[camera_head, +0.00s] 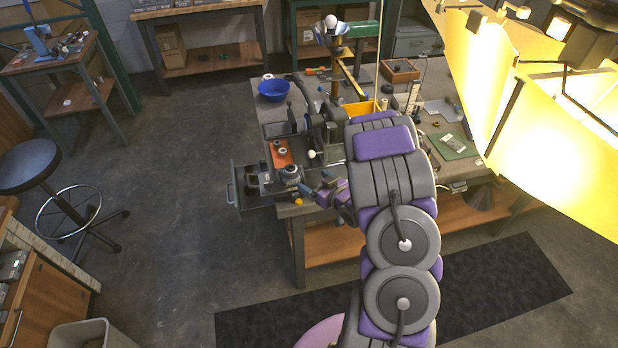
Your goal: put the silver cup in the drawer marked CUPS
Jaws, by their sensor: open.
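My gripper (318,190), purple and grey, is at the front left corner of the workbench, with its jaws open. It is partly hidden by my own arm. Just left of it, a small silvery round thing (291,173) sits at the bench corner; it may be the silver cup, but it is too small to be sure. A grey drawer (237,193) stands pulled out from the bench's left side, with dark and pale items inside. I cannot read any CUPS marking on it.
The workbench (254,97) holds a blue bowl (273,91), an orange plate (280,152), a brass lamp post (334,70) and machine parts. A large lit yellow shade (535,115) hangs at right. A black stool (30,165) stands left. The floor left of the drawer is clear.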

